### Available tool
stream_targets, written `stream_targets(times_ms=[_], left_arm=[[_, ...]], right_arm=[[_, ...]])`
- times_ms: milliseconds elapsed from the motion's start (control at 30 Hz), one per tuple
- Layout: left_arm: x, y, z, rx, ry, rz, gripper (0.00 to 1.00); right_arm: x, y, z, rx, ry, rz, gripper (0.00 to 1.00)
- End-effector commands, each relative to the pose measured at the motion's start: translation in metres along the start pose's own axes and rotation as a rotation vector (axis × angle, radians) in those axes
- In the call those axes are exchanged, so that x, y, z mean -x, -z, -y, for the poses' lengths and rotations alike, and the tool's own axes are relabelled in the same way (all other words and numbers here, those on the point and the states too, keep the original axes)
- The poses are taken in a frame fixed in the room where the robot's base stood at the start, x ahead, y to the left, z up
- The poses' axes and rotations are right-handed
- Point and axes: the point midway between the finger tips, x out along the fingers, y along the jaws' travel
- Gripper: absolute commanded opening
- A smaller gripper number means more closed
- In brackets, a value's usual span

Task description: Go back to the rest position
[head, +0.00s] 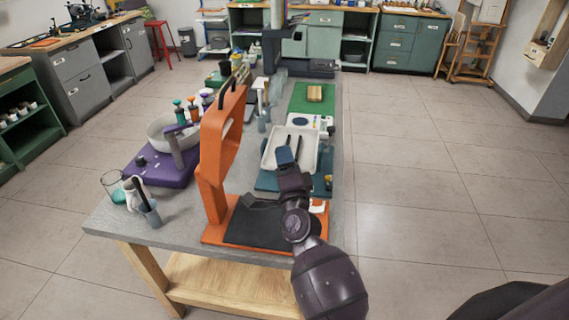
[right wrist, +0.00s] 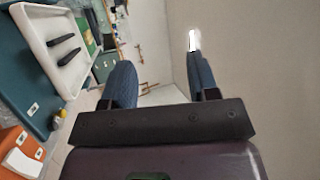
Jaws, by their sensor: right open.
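My right gripper (head: 285,154) is over the right edge of the long work table, in front of the white tray in the head view. In the right wrist view the two blue fingers of the right gripper (right wrist: 160,60) stand apart with nothing between them. The gripper is open and empty. Its forearm reaches in from the bottom of the head view, beside the table's front right corner. My left gripper is not in view.
The grey table (head: 185,220) holds an orange press frame (head: 213,165), a purple-based device (head: 150,172), a glass beaker (head: 113,185) and the white tray (head: 310,159) with two dark tools. The tray also shows in the wrist view (right wrist: 38,40). Floor right of the table is clear.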

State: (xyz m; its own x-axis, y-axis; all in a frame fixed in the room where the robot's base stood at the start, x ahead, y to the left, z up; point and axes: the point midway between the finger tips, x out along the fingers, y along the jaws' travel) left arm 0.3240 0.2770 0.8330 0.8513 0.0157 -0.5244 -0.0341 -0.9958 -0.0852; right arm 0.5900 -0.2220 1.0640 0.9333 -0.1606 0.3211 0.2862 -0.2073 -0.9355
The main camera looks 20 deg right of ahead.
Motion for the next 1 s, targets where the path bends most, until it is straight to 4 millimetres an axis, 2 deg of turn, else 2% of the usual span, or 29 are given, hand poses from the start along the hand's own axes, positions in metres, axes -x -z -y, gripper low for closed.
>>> stream_targets(times_ms=[533,767,867,1000], left_arm=[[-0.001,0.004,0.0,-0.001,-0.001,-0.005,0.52],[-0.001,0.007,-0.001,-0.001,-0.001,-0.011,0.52],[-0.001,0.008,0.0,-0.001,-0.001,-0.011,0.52],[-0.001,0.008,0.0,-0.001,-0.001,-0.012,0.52]], right_arm=[[0.0,-0.002,-0.001,0.029,-0.005,0.01,0.54],[0.003,-0.023,0.003,0.406,-0.013,0.18,0.54],[0.019,-0.024,-0.008,0.597,-0.036,0.26,0.54],[0.058,-0.015,-0.038,0.88,-0.097,0.386,0.54]])
